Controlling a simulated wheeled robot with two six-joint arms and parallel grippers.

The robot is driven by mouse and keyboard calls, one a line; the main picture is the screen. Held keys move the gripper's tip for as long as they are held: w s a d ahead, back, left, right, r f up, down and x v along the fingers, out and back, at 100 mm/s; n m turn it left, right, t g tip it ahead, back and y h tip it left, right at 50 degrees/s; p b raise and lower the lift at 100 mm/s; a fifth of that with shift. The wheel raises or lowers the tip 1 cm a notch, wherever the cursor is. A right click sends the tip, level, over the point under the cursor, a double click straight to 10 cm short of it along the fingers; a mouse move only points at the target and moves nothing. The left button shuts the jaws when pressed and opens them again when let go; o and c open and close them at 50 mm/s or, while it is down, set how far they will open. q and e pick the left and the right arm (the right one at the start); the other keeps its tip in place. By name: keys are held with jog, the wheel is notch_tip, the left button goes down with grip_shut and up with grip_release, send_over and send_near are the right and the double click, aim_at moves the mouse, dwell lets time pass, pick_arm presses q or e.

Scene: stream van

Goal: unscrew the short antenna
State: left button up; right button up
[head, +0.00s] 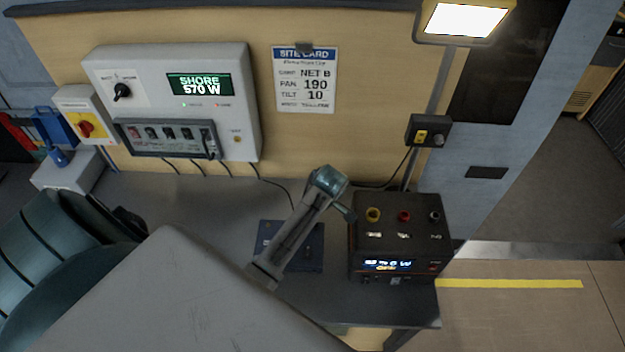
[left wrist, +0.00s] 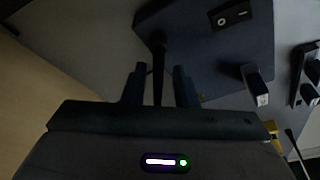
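The short antenna (left wrist: 157,85) is a thin black rod standing out from the edge of a dark box (left wrist: 200,50) in the left wrist view. My left gripper (left wrist: 159,70) is open, with one finger on each side of the rod. A gap shows on both sides of the rod. In the head view my left gripper (head: 345,213) is small, near the left back corner of the black box (head: 392,222); the antenna cannot be made out there. My right gripper is not in view.
The dark box has a rocker switch (left wrist: 232,15) and a connector (left wrist: 255,85). A blue panel (head: 312,250) lies on the grey bench (head: 205,205), partly behind my left arm. A power unit (head: 230,100) and a site card (head: 305,80) are on the wooden wall.

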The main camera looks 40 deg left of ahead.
pick_arm(q)
jog(key=shift+d+r+m, duration=0.15)
jog(key=shift+d+m, duration=0.05)
jog(key=shift+m, duration=0.2)
jog(key=shift+w, duration=0.1)
jog(key=m+t, duration=0.1)
jog(key=m, duration=0.3)
jog(key=shift+a, duration=0.1)
jog(key=shift+w, duration=0.1)
jog(key=m+t+h, duration=0.1)
jog(key=m, duration=0.3)
jog(key=shift+w, duration=0.1)
jog(key=m+h, duration=0.1)
jog(key=m, duration=0.3)
jog(key=shift+t, duration=0.4)
jog(key=shift+d, duration=0.2)
